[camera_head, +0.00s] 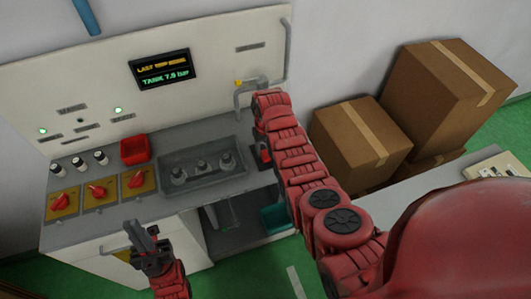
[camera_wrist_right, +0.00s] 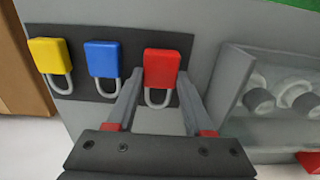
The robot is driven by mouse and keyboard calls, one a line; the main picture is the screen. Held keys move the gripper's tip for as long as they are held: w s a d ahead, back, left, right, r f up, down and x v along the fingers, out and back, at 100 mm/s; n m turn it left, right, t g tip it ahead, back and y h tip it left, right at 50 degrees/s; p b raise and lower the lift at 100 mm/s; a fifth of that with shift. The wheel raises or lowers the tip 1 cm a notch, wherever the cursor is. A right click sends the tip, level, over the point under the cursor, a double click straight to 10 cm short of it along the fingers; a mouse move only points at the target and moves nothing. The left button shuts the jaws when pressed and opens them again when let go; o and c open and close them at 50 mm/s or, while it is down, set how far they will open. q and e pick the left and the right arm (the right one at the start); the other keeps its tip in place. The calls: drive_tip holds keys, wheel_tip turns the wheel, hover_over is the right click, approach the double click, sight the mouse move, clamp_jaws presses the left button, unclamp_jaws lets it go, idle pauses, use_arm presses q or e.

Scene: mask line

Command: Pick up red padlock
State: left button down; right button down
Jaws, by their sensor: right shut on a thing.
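The red padlock (camera_wrist_right: 161,68) shows in the right wrist view, upright with its grey shackle downward, against a dark strip (camera_wrist_right: 187,45) on a grey panel. My right gripper (camera_wrist_right: 159,88) has one finger on each side of it and is shut on it. I cannot tell whether the padlock is clear of the strip. In the head view my right arm mostly hides this gripper. My left gripper (camera_head: 146,238) is in front of the counter (camera_head: 115,222), away from the padlocks; I cannot tell whether it is open or shut.
A blue padlock (camera_wrist_right: 102,60) hangs left of the red one, and a yellow padlock (camera_wrist_right: 50,56) further left. A grey tray with knobs (camera_head: 188,182) and a red bin (camera_head: 135,150) stand on the counter. Pipes (camera_head: 286,60) rise behind my right arm. Cardboard boxes (camera_head: 350,150) stand right.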

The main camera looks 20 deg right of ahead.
drive_tip(key=shift+s+a+r+b, duration=0.1)
drive_tip(key=shift+s+r+b, duration=0.05)
drive_tip(key=shift+r+b, duration=0.65)
drive_tip(key=shift+s+a+r, duration=0.1)
drive_tip(key=shift+s+a, duration=0.1)
drive_tip(key=shift+s, duration=0.35)
drive_tip(key=shift+s+a, duration=0.15)
drive_tip(key=shift+s, duration=0.35)
drive_tip(key=s+p, duration=0.1)
drive_tip(key=p, duration=0.1)
drive_tip(key=s+a+r+p, duration=0.1)
drive_tip(key=s+p, duration=0.1)
drive_tip(key=s+a+r+p, duration=0.1)
drive_tip(key=s+p, duration=0.1)
drive_tip(key=shift+s, duration=0.1)
drive_tip(key=s+a+p, duration=0.2)
drive_tip(key=s+p, duration=0.2)
drive_tip(key=s, duration=0.3)
drive_tip(key=shift+s+a+f+p, duration=0.2)
drive_tip(key=shift+s+a+p, duration=0.05)
drive_tip(key=shift+a+p, duration=0.15)
